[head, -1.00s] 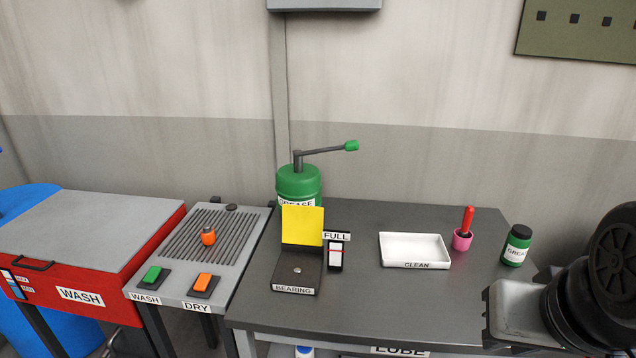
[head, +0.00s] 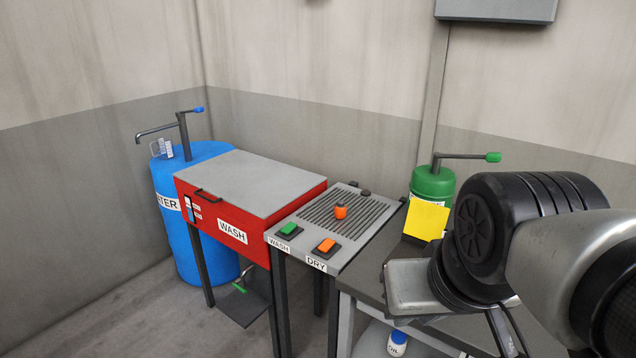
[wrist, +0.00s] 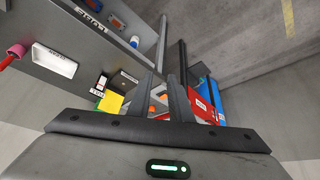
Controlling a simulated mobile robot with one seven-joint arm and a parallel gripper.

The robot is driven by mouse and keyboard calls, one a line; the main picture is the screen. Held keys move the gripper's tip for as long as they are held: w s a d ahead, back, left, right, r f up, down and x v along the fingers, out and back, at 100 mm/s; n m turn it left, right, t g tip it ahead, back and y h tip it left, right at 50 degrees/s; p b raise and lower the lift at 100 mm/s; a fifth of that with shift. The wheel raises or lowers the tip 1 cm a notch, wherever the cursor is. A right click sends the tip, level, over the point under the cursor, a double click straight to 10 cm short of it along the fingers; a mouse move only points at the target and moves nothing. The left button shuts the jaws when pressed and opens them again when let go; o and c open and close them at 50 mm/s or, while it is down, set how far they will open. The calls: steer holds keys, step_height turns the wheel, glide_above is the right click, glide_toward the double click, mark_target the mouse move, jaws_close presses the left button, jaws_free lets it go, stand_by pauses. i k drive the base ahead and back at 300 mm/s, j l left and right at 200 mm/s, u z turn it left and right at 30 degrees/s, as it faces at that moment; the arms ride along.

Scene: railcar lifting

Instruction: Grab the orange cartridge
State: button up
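The orange cartridge (head: 340,212) is a small orange piece standing on the slatted grey drying rack (head: 372,229) in the head view. My gripper (wrist: 161,78) shows in the wrist view with its two dark fingers apart and nothing visibly held between them. In the head view my arm is at the right, over the dark bench, well to the right of the cartridge and apart from it. Small orange patches show between and behind the fingers in the wrist view; I cannot tell surely which is the cartridge.
A green button (head: 289,229) and an orange button (head: 326,246) sit on the rack's front. The red wash box (head: 225,225) and blue water barrel (head: 217,265) stand left. A yellow panel (head: 427,220) and green grease pump (head: 432,184) stand right. Space above the rack is clear.

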mark_target(340, 208)
steer(key=i+j+z, duration=0.15)
steer(key=z, duration=0.3)
steer(key=i+j+z, duration=0.1)
steer(key=j+z, duration=0.35)
steer(key=i+j+z, duration=0.15)
steer(key=j, duration=0.35)
steer(key=j+z, duration=0.15)
steer(key=j, duration=1.65)
steer(key=i+j, duration=0.25)
steer(key=z, duration=0.05)
